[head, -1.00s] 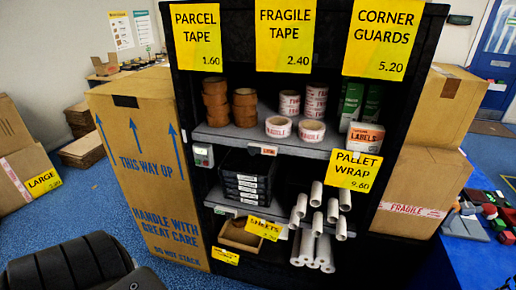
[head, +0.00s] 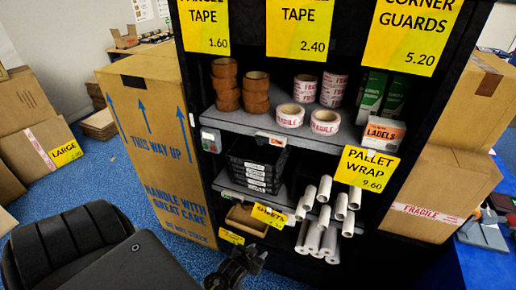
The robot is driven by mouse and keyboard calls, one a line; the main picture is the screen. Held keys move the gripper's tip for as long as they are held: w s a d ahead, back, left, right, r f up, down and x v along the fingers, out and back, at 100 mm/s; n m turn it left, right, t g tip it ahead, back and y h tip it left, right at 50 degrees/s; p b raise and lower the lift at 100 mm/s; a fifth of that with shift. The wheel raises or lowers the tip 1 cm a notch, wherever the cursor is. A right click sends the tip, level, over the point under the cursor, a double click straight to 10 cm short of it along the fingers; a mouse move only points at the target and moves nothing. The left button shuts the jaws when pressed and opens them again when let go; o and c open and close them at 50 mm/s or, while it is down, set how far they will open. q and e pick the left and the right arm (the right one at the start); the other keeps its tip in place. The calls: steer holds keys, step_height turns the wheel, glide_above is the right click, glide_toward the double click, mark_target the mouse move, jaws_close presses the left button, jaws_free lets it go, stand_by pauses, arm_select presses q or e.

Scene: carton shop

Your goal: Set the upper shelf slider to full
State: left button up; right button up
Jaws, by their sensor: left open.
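The upper shelf (head: 240,125) of the black rack has a grey front edge. A small pale fitting with a reddish mark (head: 270,138) sits on that edge near its middle; it may be the slider, but its setting is too small to read. A small white box (head: 210,140) with a coloured face is at the shelf's left end. My left gripper (head: 250,260) is open, low in front of the rack and below the upper shelf, apart from both fittings. My right gripper is not in view.
Brown tape rolls (head: 256,92), fragile tape rolls (head: 325,122) and a labels box (head: 382,134) stand on the upper shelf. White rolls (head: 318,238) stick out below. A tall carton (head: 150,150) stands left of the rack, other cartons (head: 440,190) right.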

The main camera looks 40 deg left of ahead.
arm_select(q)
steer(key=w+a+r+n+t+y, duration=0.1)
steer(key=w+a+r+t, duration=0.15)
steer(key=r, duration=0.75)
steer(key=w+a+r+t+y, duration=0.1)
steer(key=w+a+r, duration=0.15)
steer(key=r, duration=0.65)
steer(key=n+t+y+p, duration=0.2)
steer(key=t, duration=0.1)
glide_toward(259, 143)
steer(key=p+x, duration=0.2)
steer(key=x, duration=0.5)
steer(key=shift+p, duration=0.35)
steer(key=shift+w+a, duration=0.1)
steer(key=shift+w, duration=0.4)
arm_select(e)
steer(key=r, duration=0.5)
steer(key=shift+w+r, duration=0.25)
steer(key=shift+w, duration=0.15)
arm_select(q)
jaws_close()
